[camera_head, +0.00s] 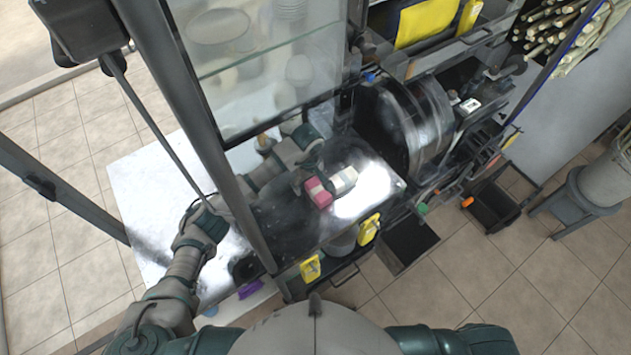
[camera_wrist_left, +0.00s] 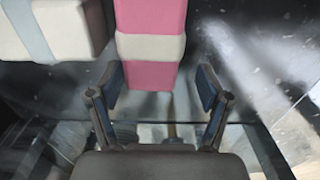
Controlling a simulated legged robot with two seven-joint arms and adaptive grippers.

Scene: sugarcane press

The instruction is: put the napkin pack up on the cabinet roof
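A pink pack with a pale band (camera_head: 318,192) lies on the shiny metal worktop (camera_head: 268,218). A white pack with a grey-blue band (camera_head: 343,181) lies right beside it. I cannot tell for sure which is the napkin pack. My left arm reaches in behind the dark cabinet post, and my left gripper (camera_head: 304,181) is at the pink pack's left side. In the left wrist view the open fingers (camera_wrist_left: 158,85) stand either side of the near end of the pink pack (camera_wrist_left: 150,62), with gaps. The white pack (camera_wrist_left: 58,28) is outside them. My right gripper is out of view.
A dark post (camera_head: 192,110) and a glass pane (camera_head: 262,65) of the cabinet stand close to my left arm. The press drum (camera_head: 410,125) is right of the packs. Yellow items (camera_head: 369,229) hang at the front edge. I cannot clearly make out the cabinet roof.

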